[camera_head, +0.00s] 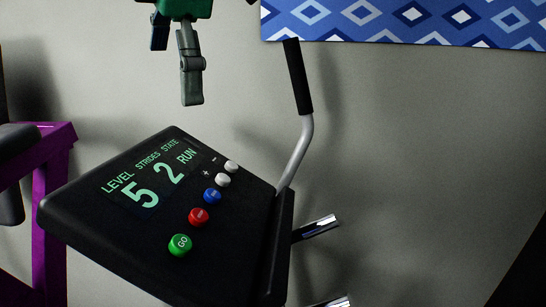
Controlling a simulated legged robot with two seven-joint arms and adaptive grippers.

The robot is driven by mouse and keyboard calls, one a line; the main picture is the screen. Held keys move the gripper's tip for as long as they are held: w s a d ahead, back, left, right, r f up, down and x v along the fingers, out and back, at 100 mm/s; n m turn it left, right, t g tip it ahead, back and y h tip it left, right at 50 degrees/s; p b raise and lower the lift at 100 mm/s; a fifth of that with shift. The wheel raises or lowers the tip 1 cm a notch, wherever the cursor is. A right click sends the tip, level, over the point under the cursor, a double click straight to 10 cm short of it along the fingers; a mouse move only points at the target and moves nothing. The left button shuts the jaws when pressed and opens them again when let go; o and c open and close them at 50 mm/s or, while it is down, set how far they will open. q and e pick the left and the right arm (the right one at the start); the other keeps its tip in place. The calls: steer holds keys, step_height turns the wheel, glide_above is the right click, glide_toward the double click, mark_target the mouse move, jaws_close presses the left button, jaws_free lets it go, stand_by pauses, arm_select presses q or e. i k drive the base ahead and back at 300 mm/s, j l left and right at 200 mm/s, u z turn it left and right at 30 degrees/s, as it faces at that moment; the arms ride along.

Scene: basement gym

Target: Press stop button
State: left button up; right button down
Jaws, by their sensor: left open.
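A black console (110,235) is tilted across the lower left of the head view. Its display (150,180) reads LEVEL 5, STRIDES 2, STATE RUN. A row of buttons runs along its right side: a green GO button (180,245), a red button (199,217), a blue button (212,196) and two white buttons (223,180). The red button's marking is too small to read. My left gripper (177,75) hangs at the top, above the console's far edge. It is open, empty and apart from the buttons. My right gripper is out of view.
A grey handlebar with a black grip (298,77) rises at the console's right. A purple frame (50,200) with black pads stands at the left. A blue patterned panel (410,20) is on the grey wall at the upper right.

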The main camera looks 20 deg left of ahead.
mark_target(198, 217)
steer(key=k, duration=1.5)
